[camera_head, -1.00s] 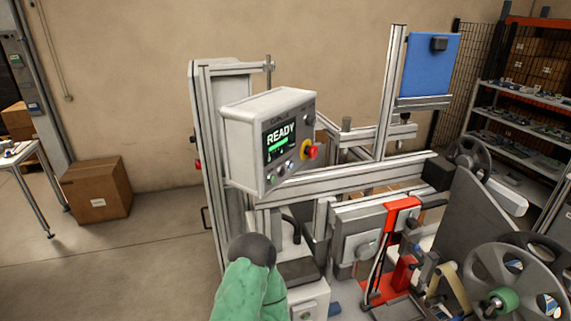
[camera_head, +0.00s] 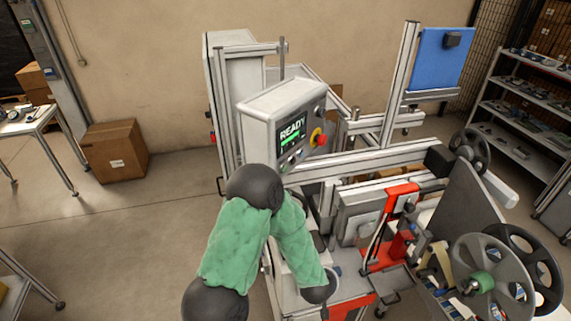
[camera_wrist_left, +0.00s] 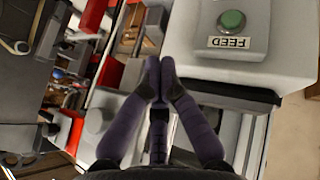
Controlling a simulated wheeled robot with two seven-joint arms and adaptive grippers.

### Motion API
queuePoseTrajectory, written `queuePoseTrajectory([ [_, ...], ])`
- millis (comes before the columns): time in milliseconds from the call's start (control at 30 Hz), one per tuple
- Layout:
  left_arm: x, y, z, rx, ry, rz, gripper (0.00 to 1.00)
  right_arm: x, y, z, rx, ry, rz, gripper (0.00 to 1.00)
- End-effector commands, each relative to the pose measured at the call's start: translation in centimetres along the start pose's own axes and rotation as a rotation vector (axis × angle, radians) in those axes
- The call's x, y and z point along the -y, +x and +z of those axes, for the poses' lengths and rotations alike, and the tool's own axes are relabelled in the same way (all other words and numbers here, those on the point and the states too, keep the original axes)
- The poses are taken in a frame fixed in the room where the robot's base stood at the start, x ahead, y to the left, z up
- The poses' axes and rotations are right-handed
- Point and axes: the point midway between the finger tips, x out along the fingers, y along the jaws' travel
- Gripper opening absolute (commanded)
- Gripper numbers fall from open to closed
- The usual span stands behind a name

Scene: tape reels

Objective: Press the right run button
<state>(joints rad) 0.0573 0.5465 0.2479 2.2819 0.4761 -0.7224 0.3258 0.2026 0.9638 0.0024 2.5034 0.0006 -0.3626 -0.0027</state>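The control panel (camera_head: 284,115) has a lit screen (camera_head: 291,131) reading READY, small green-lit buttons (camera_head: 291,159) below it and a red stop knob (camera_head: 318,138). I cannot read any button as a run button. My left arm, in a green sleeve, folds in front of the machine below the panel; its gripper is hidden in the head view. In the left wrist view my left gripper (camera_wrist_left: 157,68) has its fingertips together, with nothing seen between them. A green button (camera_wrist_left: 232,21) labelled FEED sits on a pale box (camera_wrist_left: 280,50), right of and above the fingertips. My right gripper is not in view.
A metal frame beam (camera_head: 365,160), a red bracket (camera_head: 402,195) and tape reels (camera_head: 490,280) lie right of my arm. A blue board (camera_head: 438,60) stands behind. A cardboard box (camera_head: 115,152) is on the floor at left, with open floor before it.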

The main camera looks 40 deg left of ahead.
Motion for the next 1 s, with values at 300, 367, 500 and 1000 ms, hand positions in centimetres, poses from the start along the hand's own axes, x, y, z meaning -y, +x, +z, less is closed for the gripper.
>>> queuePoseTrajectory([
  [300, -8.0, -5.8, -9.7, -0.320, -0.346, 0.154, 0.00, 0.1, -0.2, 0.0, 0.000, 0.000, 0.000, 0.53],
  [367, -9.2, -7.3, -11.3, -0.375, -0.421, 0.188, 0.00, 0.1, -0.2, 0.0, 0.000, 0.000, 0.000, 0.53],
  [500, -11.6, -11.4, -14.9, -0.496, -0.609, 0.275, 0.00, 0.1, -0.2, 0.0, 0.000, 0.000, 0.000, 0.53],
  [1000, -13.7, -22.9, -20.9, -0.728, -1.123, 0.482, 0.00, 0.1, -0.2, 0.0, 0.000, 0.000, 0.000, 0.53],
])
